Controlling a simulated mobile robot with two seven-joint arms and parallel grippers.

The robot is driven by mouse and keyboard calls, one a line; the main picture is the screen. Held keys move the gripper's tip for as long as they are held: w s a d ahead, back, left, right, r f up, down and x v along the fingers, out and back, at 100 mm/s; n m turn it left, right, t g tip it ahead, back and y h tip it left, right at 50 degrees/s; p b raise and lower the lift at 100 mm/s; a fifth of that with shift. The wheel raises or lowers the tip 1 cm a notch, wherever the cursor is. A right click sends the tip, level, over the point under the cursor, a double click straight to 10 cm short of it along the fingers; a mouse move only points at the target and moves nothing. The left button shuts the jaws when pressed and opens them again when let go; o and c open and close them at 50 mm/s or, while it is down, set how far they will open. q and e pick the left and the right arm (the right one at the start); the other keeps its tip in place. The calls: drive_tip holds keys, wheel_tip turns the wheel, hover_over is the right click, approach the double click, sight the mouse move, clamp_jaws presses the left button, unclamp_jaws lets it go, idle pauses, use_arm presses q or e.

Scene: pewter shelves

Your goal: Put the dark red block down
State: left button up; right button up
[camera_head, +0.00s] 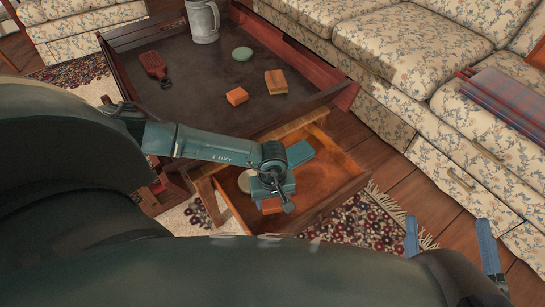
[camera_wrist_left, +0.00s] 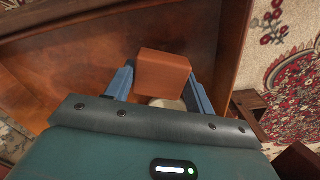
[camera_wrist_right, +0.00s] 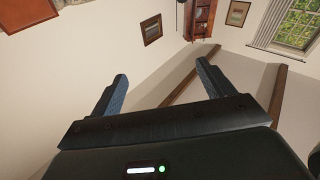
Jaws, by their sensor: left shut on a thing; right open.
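My left gripper (camera_head: 277,192) reaches down over the open wooden drawer (camera_head: 335,180). It is shut on a reddish-brown block, the dark red block (camera_wrist_left: 162,72), which sits between the two blue fingers in the left wrist view. The block's red-orange end (camera_head: 271,205) shows below the gripper in the head view. Whether the block touches the drawer floor I cannot tell. My right gripper (camera_head: 449,243) is open and empty at the lower right; its right wrist view (camera_wrist_right: 160,95) shows only wall and furniture beyond the fingers.
A pale round thing (camera_head: 246,181) lies in the drawer beside the gripper, partly hidden. The tray-like table top (camera_head: 200,85) above holds an orange block (camera_head: 237,96), a tan-orange block (camera_head: 276,82), a green disc (camera_head: 242,54), a red brush-like thing (camera_head: 154,66) and a grey mug (camera_head: 203,20).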

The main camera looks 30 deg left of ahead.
use_arm(q)
drive_tip(key=shift+f, duration=0.35)
wheel_tip(320, 180, down, 3)
drive_tip(key=shift+f+b, duration=0.15)
drive_tip(key=shift+b, duration=0.65)
drive_tip(key=shift+f, duration=0.3)
drive_tip(key=o, duration=1)
drive_tip(key=shift+r, duration=0.1)
use_arm(e)
drive_tip(key=shift+a+y, duration=0.2)
drive_tip(key=shift+y, duration=0.2)
